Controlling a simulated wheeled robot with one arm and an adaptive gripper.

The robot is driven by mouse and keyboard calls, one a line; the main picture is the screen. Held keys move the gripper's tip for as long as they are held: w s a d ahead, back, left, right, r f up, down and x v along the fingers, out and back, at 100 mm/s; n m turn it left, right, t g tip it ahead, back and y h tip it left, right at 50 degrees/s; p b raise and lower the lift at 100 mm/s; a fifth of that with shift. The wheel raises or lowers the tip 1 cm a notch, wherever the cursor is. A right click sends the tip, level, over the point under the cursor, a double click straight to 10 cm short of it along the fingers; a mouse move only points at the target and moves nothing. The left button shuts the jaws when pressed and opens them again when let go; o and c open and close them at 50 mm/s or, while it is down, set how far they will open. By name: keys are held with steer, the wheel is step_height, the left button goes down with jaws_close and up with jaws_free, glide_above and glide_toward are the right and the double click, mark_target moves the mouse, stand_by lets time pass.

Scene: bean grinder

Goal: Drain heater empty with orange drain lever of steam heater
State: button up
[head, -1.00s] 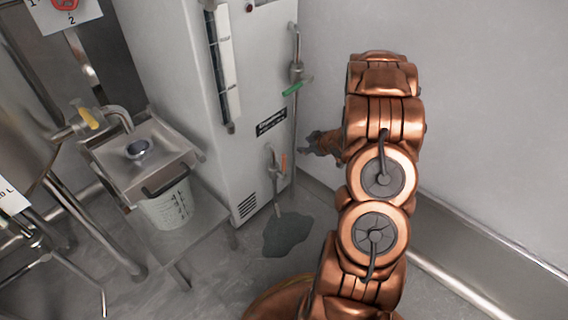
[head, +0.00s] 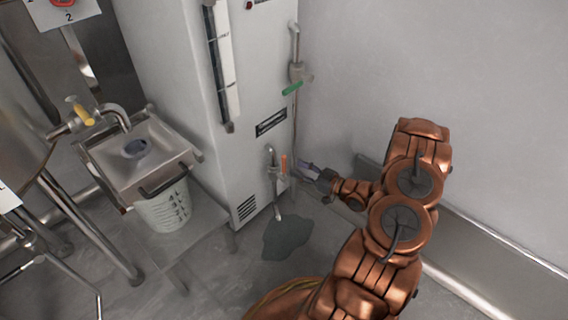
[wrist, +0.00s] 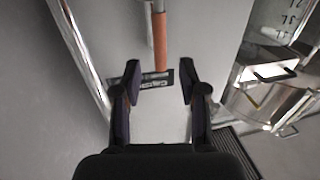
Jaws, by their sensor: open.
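The steam heater (head: 262,60) is the tall light-grey cabinet against the wall. Its orange drain lever (head: 284,164) stands upright on the drain valve low on the front, beside a metal pipe with a downward spout (head: 278,208). My gripper (head: 306,167) is at the right of the lever, at about its height, pointing left. In the wrist view the orange lever (wrist: 160,42) lies just ahead of my gripper (wrist: 160,78), in line with the gap between its spread fingers. The gripper is open and empty. I cannot tell whether anything touches the lever.
A dark puddle (head: 287,237) lies on the floor under the spout. A green-handled valve (head: 292,88) sits higher on the heater. At left are a metal sink tray (head: 150,165), a white bucket (head: 165,208) and a steel tank. The wall (head: 430,70) stands close behind my arm.

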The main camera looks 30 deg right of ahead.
mark_target(284, 162)
steer(key=shift+b+x, duration=0.8)
steer(key=shift+x, duration=2.55)
jaws_close()
